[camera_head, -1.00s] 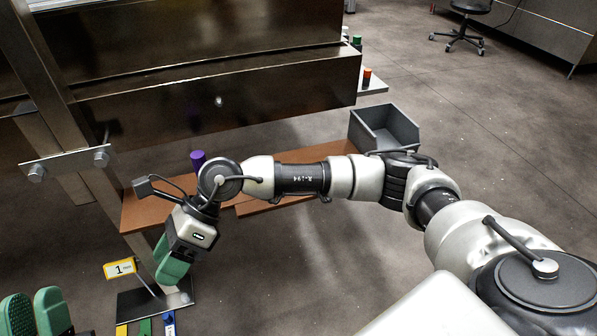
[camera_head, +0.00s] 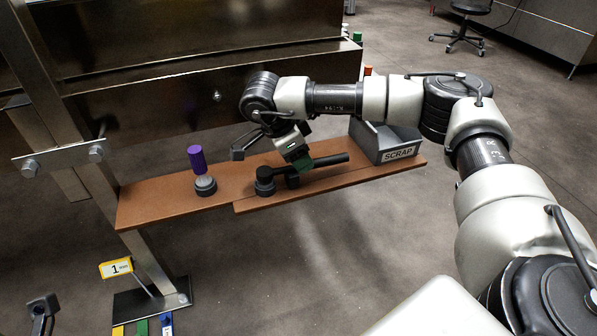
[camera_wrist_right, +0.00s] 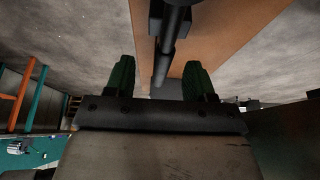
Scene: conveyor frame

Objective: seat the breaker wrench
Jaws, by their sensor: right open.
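A dark bar-shaped tool, apparently the breaker wrench (camera_head: 328,161), lies along the brown shelf with a thick round head at its left end. It also shows in the right wrist view (camera_wrist_right: 168,45), running between my two green fingers. My right gripper (camera_head: 300,162) is open over its middle. In the right wrist view my right gripper (camera_wrist_right: 159,78) has one finger each side of the bar, with gaps visible. Whether the bar is level with the fingertips is unclear. My left gripper's fingers are not in view; only a small dark part of that arm shows at bottom left.
The brown shelf (camera_head: 150,205) also carries a purple-handled piece (camera_head: 197,160) upright on a round dark base. A grey SCRAP bin (camera_head: 397,154) stands at the shelf's right end. A metal beam (camera_head: 160,100) runs behind. A yellow "1" tag (camera_head: 116,268) is at lower left.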

